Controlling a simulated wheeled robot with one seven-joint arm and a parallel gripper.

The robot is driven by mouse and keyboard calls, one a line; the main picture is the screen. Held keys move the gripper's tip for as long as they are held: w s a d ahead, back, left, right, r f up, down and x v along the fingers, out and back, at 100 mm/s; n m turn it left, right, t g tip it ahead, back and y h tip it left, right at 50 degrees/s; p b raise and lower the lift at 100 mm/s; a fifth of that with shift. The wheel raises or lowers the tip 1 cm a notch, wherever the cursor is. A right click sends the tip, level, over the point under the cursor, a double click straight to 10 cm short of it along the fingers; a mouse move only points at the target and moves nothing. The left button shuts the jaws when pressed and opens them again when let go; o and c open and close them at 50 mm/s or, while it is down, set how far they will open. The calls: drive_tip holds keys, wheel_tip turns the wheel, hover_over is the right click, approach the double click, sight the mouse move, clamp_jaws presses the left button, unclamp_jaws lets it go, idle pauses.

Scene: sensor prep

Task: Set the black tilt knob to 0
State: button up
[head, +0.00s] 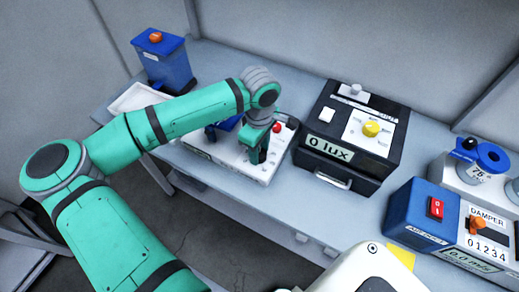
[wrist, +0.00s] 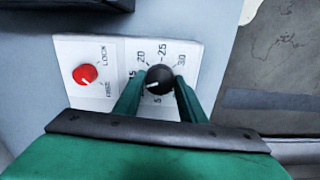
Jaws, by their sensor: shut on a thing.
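The black tilt knob (wrist: 159,79) stands on a white dial plate in the wrist view. Its white pointer mark aims to the lower left, between the 5 and the 15 on the scale. The marks 20, 25 and 30 show above it. My gripper (wrist: 157,88) has its two green fingers on either side of the knob and is shut on it. The left finger covers part of the scale, and the 0 cannot be made out. In the head view my gripper (head: 257,152) reaches down onto a white panel unit (head: 238,158), and it hides the knob there.
A red lock knob (wrist: 85,74) sits left of the black knob, and it also shows in the head view (head: 277,126). A black lux box (head: 340,156) stands close on the right. A blue box with an orange knob (head: 163,62) stands behind left. The damper unit (head: 470,235) is far right.

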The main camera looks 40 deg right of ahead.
drive_tip(key=n, duration=0.5)
drive_tip(key=shift+w+n, duration=0.15)
drive_tip(key=shift+n, duration=0.15)
drive_tip(key=n, duration=1.2)
drive_tip(key=shift+n, duration=0.3)
drive_tip(key=n, duration=0.4)
drive_tip(key=shift+n, duration=0.6)
drive_tip(key=o, duration=1.1)
drive_tip(key=shift+c, duration=0.2)
